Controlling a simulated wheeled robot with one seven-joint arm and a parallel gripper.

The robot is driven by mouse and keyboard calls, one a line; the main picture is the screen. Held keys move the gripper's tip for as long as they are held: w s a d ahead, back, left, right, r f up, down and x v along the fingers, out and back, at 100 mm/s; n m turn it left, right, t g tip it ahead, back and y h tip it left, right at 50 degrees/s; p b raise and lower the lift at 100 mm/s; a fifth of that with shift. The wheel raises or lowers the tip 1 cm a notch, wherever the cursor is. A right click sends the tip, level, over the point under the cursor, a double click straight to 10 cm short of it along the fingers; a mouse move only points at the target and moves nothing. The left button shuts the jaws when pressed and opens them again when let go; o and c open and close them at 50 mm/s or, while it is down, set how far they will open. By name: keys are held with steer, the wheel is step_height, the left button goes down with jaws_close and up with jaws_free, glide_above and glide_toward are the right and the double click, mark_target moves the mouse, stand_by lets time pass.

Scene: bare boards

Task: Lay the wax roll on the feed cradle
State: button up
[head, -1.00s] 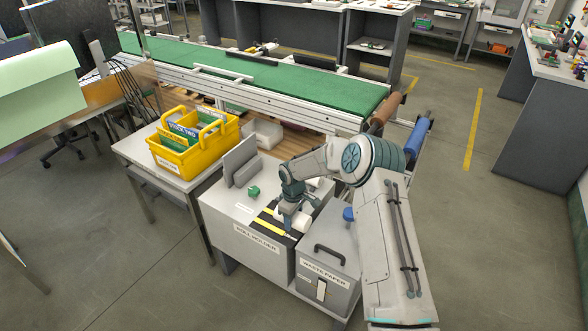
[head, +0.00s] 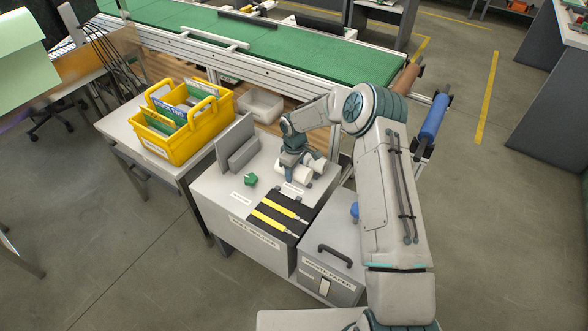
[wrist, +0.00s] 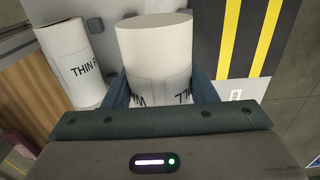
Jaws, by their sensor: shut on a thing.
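My gripper (head: 294,172) is low at the back right of the roll feeder box top. In the wrist view it is shut on a white roll (wrist: 155,50), one finger on each side. The black lettering on this roll is partly hidden, so I cannot read its name. A second white roll (wrist: 66,55), lettered "THIN F…", stands apart to its left. A dark plate with two yellow strips (head: 281,216), possibly the feed cradle, lies bare at the front of the box top. It also shows at the right of the wrist view (wrist: 208,40).
A green knob (head: 250,179) and a grey upright panel (head: 237,148) stand on the left of the box top. A waste paper bin (head: 330,270) with a raised handle adjoins in front. A yellow crate (head: 187,137) stands left, the green conveyor (head: 290,48) behind.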

mark_target(294, 189)
step_height(294, 189, down, 7)
steer(key=b, duration=0.5)
steer(key=shift+r+b, duration=0.2)
steer(key=shift+b, duration=0.2)
steer(key=o, duration=1.2)
steer(key=shift+r, duration=0.1)
step_height(294, 189, up, 14)
steer(key=shift+f, duration=0.15)
